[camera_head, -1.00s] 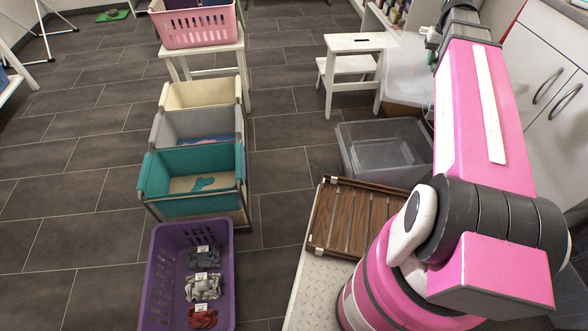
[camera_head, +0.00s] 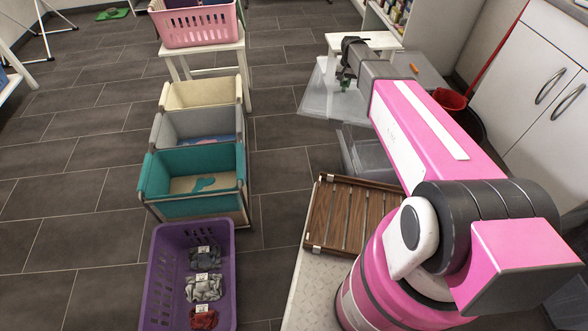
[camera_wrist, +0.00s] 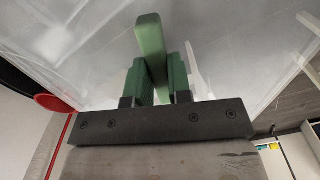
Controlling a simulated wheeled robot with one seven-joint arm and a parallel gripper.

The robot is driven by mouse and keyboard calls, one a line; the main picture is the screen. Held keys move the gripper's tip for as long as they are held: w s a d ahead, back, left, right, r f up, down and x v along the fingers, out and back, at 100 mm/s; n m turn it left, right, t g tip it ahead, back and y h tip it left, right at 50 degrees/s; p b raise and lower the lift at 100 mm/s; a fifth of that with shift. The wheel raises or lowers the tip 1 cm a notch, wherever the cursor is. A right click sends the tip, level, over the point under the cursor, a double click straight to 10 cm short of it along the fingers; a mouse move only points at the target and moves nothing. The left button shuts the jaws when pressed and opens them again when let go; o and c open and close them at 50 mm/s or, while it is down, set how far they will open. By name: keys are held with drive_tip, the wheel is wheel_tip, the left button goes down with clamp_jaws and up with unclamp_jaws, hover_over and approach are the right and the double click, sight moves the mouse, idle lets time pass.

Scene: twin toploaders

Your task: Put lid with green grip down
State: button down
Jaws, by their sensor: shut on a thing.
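The translucent lid (camera_head: 318,92) is held in the air, level or nearly so, in front of the white step stool (camera_head: 375,40). Its green grip (camera_wrist: 151,45) stands between my two finger pads in the wrist view. My gripper (camera_head: 345,80) is shut on that grip. The lid surface (camera_wrist: 75,45) also fills much of the wrist view. The clear bin (camera_head: 362,155) stands on the floor below and nearer, partly hidden by my arm. I cannot tell the gap between lid and floor.
A brown slatted wooden rack (camera_head: 335,215) lies nearer. Fabric bins, including a teal one (camera_head: 165,205), and a purple basket (camera_head: 160,275) stand left. A pink basket (camera_head: 195,25) sits on a white stool. A red bucket (camera_head: 450,98) is right. Tiled floor left of the lid is clear.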

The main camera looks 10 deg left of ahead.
drive_tip(key=a+f, duration=1.9)
drive_tip(key=f, duration=0.1)
drive_tip(key=s+f, duration=1.3)
drive_tip(key=f, duration=1.5)
drive_tip(key=shift+a, duration=0.2)
drive_tip(key=shift+f, duration=0.4)
